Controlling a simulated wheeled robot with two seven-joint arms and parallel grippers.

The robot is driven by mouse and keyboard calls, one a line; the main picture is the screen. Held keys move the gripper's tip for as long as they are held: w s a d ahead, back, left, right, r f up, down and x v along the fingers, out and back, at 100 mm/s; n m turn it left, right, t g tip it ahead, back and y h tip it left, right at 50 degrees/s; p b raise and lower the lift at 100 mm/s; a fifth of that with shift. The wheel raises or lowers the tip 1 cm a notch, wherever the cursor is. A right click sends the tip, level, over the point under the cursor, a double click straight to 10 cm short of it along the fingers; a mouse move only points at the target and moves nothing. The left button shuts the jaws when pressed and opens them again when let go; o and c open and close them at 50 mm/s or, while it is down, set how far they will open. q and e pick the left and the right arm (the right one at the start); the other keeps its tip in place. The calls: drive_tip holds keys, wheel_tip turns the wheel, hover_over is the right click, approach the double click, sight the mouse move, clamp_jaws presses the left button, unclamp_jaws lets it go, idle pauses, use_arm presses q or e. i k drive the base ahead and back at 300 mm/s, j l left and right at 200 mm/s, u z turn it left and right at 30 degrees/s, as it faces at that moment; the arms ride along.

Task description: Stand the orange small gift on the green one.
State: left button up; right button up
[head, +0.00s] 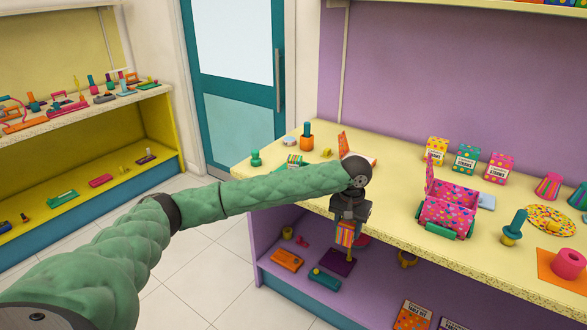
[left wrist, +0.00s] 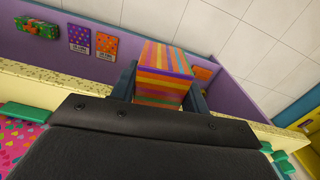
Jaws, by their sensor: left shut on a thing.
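My left gripper (head: 347,212) is shut on a small gift with orange, yellow and purple stripes (head: 346,234), the orange one. The gift hangs below the fingers, in front of the counter's front edge. It also shows between the fingers in the left wrist view (left wrist: 164,72). A small box with green and multicoloured stripes (head: 293,161), which looks like the green gift, sits on the counter left of my gripper. My forearm partly covers the area near it. My right gripper is not in view.
A lower shelf (head: 300,300) holds more items. A teal door (head: 238,115) stands behind.

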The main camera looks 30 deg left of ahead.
sight(295, 158)
drive_tip(key=i+u, duration=0.1)
drive_tip(key=u, duration=0.25)
drive_tip(key=i+l+u, duration=0.1)
drive_tip(key=u, duration=0.25)
drive_tip(key=l+u, duration=0.15)
drive_tip(key=u, duration=0.25)
drive_tip(key=i, duration=0.05)
